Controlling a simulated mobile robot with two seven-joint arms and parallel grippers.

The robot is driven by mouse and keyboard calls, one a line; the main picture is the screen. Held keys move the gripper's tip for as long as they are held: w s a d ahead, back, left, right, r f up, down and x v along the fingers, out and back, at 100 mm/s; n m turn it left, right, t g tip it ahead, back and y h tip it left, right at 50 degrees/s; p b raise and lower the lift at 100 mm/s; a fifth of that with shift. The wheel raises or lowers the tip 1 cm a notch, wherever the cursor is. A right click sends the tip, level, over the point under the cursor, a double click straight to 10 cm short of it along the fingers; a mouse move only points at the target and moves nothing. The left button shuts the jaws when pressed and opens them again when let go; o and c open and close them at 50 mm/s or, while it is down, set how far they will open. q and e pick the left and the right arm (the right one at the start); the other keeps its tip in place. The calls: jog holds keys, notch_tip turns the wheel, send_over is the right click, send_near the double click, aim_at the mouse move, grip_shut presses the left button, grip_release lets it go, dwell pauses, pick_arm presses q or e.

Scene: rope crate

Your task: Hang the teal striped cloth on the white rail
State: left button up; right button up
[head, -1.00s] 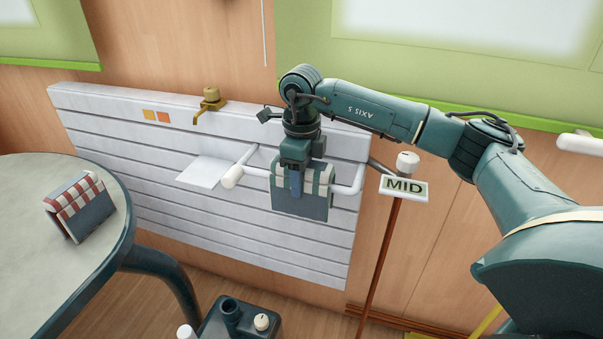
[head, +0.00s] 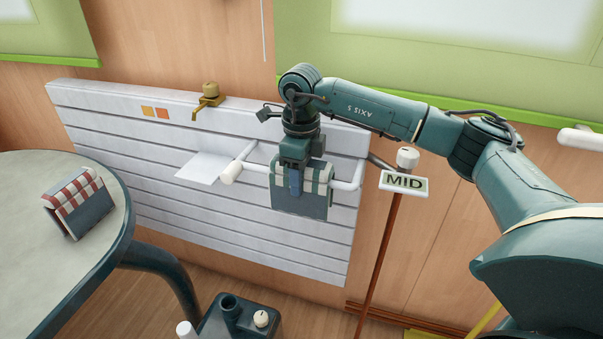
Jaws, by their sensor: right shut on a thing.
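The teal striped cloth (head: 313,203) has a teal and white striped upper band and a plain dark teal lower part. It hangs folded at the white rail (head: 256,167), which sticks out from the slatted panel. The cloth's upper fold is at rail height and covers part of the bar, so it looks draped over it. My right gripper (head: 296,186) points down over the cloth's left half and is shut on it; the fingers hide part of the stripes. My left gripper is not in view.
A red striped cloth (head: 80,203) stands tented on the round table (head: 112,240) at left. A brass tap (head: 208,98) and a white shelf (head: 202,168) are on the panel. A post with a MID sign (head: 404,182) stands right of the rail. A dark container (head: 240,318) is on the floor.

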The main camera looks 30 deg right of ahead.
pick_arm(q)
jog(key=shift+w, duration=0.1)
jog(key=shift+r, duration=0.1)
pick_arm(e)
jog(key=o, duration=1.2)
jog(key=shift+o, duration=0.2)
notch_tip(320, 180, up, 12)
jog(key=shift+r+p, duration=0.25)
jog(key=shift+p, duration=0.25)
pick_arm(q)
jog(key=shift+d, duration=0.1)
pick_arm(e)
jog(key=shift+r, duration=0.35)
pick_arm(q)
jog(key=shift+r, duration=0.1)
pick_arm(e)
jog(key=shift+f, duration=0.1)
